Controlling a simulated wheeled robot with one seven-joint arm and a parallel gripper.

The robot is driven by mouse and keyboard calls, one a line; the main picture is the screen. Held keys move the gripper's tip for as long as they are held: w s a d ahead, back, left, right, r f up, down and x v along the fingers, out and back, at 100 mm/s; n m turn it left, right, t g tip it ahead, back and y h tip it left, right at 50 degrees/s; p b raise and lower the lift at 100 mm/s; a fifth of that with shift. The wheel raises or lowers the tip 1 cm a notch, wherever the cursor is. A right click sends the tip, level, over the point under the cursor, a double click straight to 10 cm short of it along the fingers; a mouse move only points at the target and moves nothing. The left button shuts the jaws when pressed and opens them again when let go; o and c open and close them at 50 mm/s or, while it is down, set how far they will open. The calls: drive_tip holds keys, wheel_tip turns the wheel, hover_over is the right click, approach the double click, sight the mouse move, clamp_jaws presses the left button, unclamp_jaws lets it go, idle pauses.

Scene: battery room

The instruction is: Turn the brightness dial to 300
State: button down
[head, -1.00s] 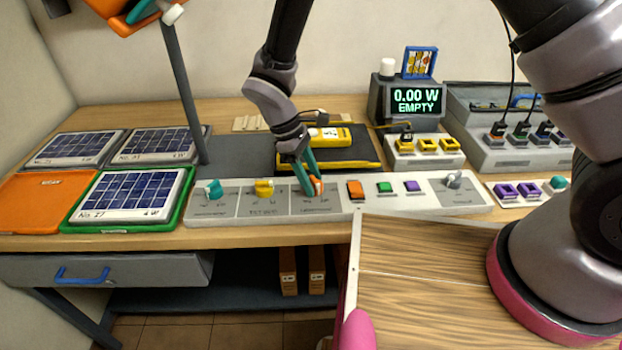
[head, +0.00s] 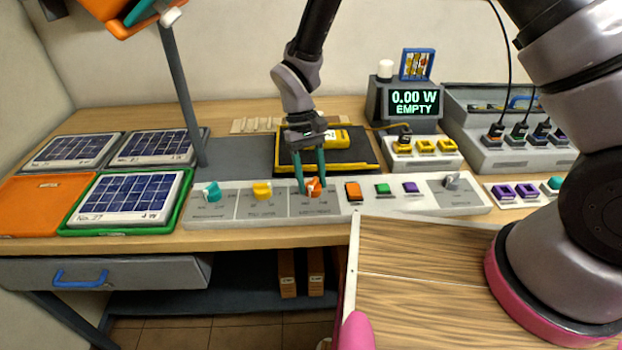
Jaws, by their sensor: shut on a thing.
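The grey control panel (head: 225,217) runs along the front of the desk. It carries a teal dial (head: 212,192), a yellow dial (head: 262,190) and an orange dial (head: 314,187), each over small print too blurred to read. My gripper (head: 313,186) points down with its teal fingers on either side of the orange dial, shut on it. The fingers hide parts of that dial, and its exact setting cannot be read. A grey knob (head: 452,181) sits at the panel's right end. The display (head: 414,102) reads 0.00 W and EMPTY.
Right of the orange dial are orange (head: 353,191), green (head: 382,188) and purple (head: 410,187) buttons. Solar panels (head: 130,196) lie at the left, near a lamp post (head: 183,100).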

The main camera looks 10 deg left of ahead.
drive_tip(key=shift+m, duration=0.5)
drive_tip(key=shift+c, duration=1.6)
unclamp_jaws()
drive_tip(key=shift+r, duration=0.1)
drive_tip(key=v, duration=1)
drive_tip(key=shift+w+r, duration=0.2)
drive_tip(key=shift+w, duration=0.1)
